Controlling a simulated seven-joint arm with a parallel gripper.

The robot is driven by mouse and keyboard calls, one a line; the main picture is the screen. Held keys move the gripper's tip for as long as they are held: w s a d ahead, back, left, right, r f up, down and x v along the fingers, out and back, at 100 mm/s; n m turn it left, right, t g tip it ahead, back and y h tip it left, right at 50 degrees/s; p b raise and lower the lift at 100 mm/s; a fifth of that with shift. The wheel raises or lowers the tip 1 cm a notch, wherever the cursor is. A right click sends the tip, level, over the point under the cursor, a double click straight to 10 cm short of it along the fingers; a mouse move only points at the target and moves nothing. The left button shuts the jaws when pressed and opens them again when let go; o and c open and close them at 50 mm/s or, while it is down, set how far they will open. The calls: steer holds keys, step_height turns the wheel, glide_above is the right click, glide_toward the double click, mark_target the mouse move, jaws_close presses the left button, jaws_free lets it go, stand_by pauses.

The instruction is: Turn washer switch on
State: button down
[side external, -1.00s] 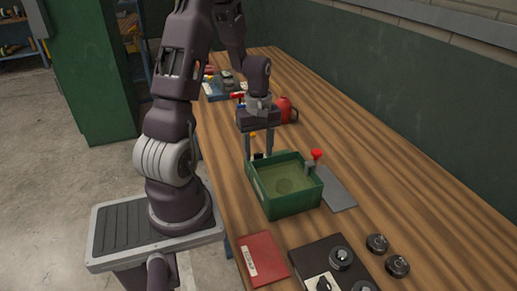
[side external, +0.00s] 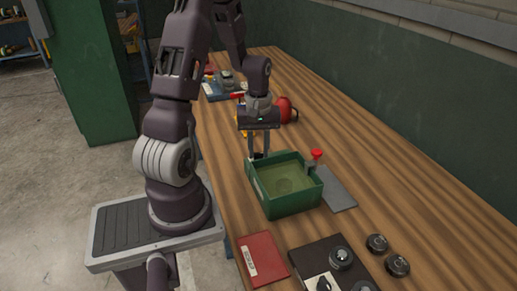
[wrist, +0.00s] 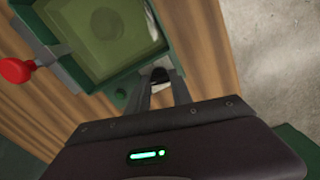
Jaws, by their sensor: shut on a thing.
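The washer is a green open basin (side external: 285,211) with murky liquid in it, on the wooden bench. A red knob (side external: 317,153) on a grey bracket stands at its far right corner; it also shows in the wrist view (wrist: 15,70). My gripper (side external: 258,157) points down at the basin's back left edge. In the wrist view its fingers (wrist: 162,88) are closed around a small dark piece with a pale top (wrist: 160,74), right beside the basin wall. I take this piece for the switch; the fingers hide most of it, so its setting cannot be read.
A grey plate (side external: 338,190) lies right of the basin. A red booklet (side external: 262,259) and a dark panel with knobs (side external: 325,260) lie in front. Two loose black knobs (side external: 377,244) are at the right. A red container (side external: 287,110) stands behind.

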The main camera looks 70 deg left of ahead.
steer(key=m, duration=1.1)
steer(key=shift+m, duration=1.8)
steer(key=c, duration=1.1)
jaws_free()
